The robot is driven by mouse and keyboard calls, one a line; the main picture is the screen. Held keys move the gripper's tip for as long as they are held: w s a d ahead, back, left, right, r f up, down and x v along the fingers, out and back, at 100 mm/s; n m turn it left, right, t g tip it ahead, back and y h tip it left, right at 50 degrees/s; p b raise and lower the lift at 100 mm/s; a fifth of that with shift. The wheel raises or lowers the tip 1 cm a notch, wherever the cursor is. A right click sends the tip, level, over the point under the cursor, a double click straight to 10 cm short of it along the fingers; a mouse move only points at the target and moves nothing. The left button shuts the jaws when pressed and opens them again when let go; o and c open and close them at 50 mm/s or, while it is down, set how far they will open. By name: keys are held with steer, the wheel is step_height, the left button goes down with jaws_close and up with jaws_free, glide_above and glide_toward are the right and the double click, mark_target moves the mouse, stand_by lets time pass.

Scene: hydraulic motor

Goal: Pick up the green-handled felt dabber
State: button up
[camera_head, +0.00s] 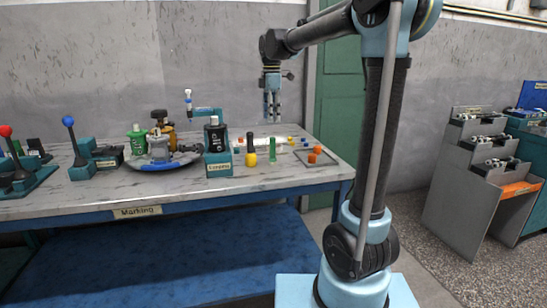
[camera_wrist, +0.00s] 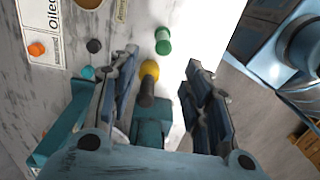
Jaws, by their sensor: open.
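The green-handled felt dabber (camera_head: 272,150) appears to be the slim green upright piece near the table's front edge. In the wrist view a green cylinder (camera_wrist: 162,40) with a pale end shows just past the fingertips, toward the top. My gripper (camera_head: 272,117) is open and empty, pointing down well above the table. The dabber's lower end is hard to make out.
The table (camera_head: 190,190) has a black bottle in a teal holder (camera_head: 217,140) left of the dabber. A tray (camera_head: 335,161) with orange blocks (camera_head: 314,156) is at the right. Levers (camera_head: 72,135) and a round fixture (camera_head: 150,163) fill the left. A stepped rack (camera_head: 470,175) stands far right.

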glide_above(273, 149)
steer(key=w, duration=0.2)
steer(key=f, duration=0.9)
steer(key=shift+s+a+f, duration=0.15)
steer(key=shift+s+a, duration=0.05)
steer(key=shift+a, duration=0.05)
steer(key=shift+s+d+f, duration=0.1)
steer(key=shift+f, duration=1.35)
steer(key=shift+d+f, duration=0.1)
steer(key=shift+f, duration=1.3)
jaws_close()
